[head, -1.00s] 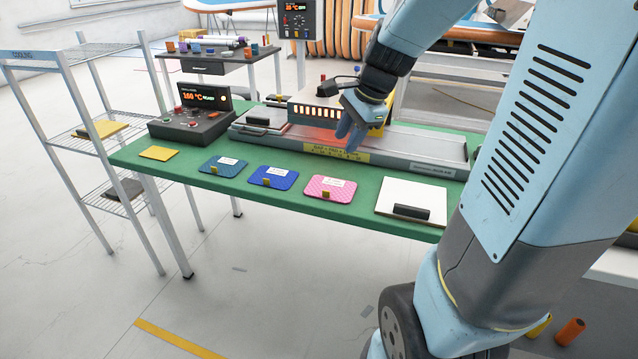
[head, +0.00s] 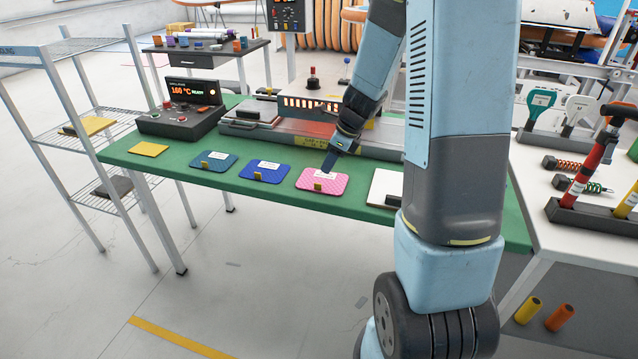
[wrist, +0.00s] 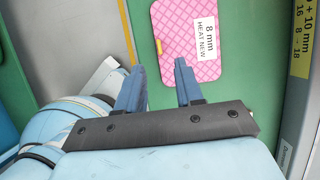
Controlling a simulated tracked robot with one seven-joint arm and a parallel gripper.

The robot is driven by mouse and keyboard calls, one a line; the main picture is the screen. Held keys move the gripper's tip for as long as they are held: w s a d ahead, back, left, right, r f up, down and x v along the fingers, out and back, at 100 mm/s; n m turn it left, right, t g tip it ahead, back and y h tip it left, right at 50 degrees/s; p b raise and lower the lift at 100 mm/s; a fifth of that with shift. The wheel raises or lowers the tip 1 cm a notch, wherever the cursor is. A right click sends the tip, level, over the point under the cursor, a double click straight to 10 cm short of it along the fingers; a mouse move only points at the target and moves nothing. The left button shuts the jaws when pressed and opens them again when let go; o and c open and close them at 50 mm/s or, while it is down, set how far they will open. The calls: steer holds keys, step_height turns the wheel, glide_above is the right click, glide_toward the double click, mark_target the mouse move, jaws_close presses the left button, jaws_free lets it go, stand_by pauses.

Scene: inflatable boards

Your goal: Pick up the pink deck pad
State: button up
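The pink deck pad (head: 322,180) lies flat on the green table top, right of the blue pad. It has a white label and a small yellow tab at its front edge. In the wrist view the pink pad (wrist: 185,30) shows a quilted pattern and a label reading "8 mm HEAT NEW".
A blue pad (head: 264,171), a teal pad (head: 213,160) and a yellow pad (head: 148,149) lie left along the green table (head: 240,189). A white board (head: 384,186) lies right. Behind stand a heater unit (head: 312,105) and a control box (head: 181,121).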

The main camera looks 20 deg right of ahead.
mark_target(320, 181)
steer(key=shift+x, duration=4.3)
steer(key=shift+s+d, duration=0.1)
jaws_close()
